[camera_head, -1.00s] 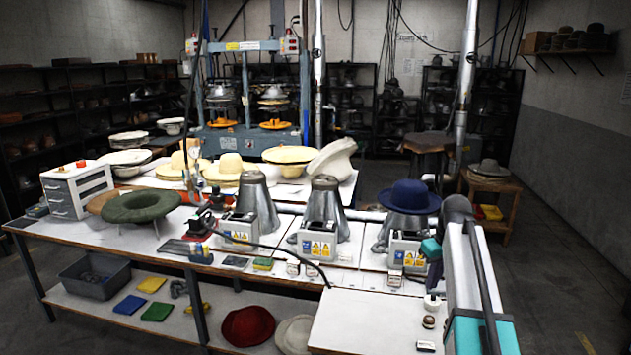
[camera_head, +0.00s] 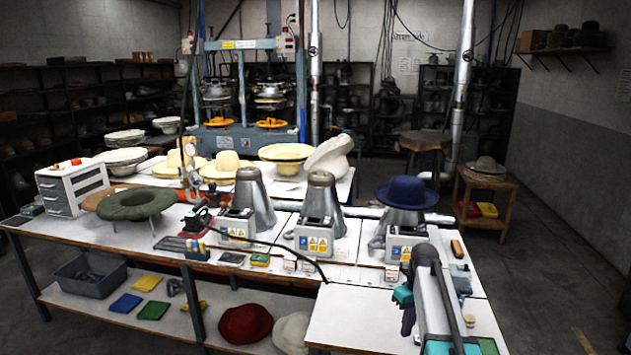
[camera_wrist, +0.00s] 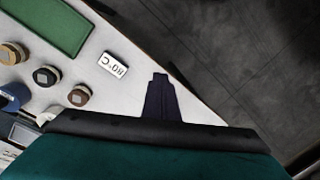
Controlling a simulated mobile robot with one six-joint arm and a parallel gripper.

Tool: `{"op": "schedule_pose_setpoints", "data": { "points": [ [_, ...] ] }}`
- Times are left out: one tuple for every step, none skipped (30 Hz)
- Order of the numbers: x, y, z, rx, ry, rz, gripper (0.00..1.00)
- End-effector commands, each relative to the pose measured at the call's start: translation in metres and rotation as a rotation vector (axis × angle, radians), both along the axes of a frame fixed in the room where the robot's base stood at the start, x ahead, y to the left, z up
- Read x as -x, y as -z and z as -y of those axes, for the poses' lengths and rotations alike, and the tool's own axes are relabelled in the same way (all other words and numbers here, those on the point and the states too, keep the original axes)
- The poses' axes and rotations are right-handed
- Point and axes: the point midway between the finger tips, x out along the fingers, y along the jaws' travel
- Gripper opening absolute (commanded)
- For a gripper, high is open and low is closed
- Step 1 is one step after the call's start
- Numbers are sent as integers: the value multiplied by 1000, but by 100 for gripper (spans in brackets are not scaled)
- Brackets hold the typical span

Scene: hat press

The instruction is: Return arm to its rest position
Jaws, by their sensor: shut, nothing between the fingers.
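My gripper (camera_head: 408,321) shows in the camera_head view at the lower right, below a teal part of my arm. It hangs by the white side top of the workbench (camera_head: 352,318). In the wrist view my gripper (camera_wrist: 159,97) shows as a dark, narrow pair of fingers pressed together with nothing between them. The fingers appear over the edge of the white top, beside the dark floor. I cannot tell their exact height above it.
A blue hat (camera_head: 408,192) sits on the right metal cone, behind my arm. The wrist view shows a green tray (camera_wrist: 52,22), several round knobbed weights (camera_wrist: 46,76) and an "80°C" tag (camera_wrist: 113,64). Dark floor (camera_head: 560,270) lies free at the right.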

Motion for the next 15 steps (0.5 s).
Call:
{"op": "schedule_pose_setpoints", "data": {
  "points": [
    [10, 21, -7, -3, -7, -24, 0],
    [14, 31, -9, -5, -10, -37, 0],
    [21, 44, -13, -6, -14, -52, 0],
    [26, 54, -16, -8, -17, -64, 0],
    [31, 64, -19, -9, -20, -76, 0],
    [37, 77, -23, -11, -25, -90, 0],
    [43, 86, -26, -11, -28, -102, 0],
    [48, 95, -29, -11, -30, -113, 0],
    [55, 108, -33, -13, -32, -128, 0],
    [61, 116, -35, -13, -34, -139, 0],
    [67, 126, -38, -14, -35, -151, 0],
    [75, 137, -41, -14, -36, -165, 0],
    [81, 146, -44, -14, -37, -176, 0],
    [87, 155, -46, -13, -37, -186, 0],
    [96, 166, -50, -14, -38, -201, 0]
  ]
}}
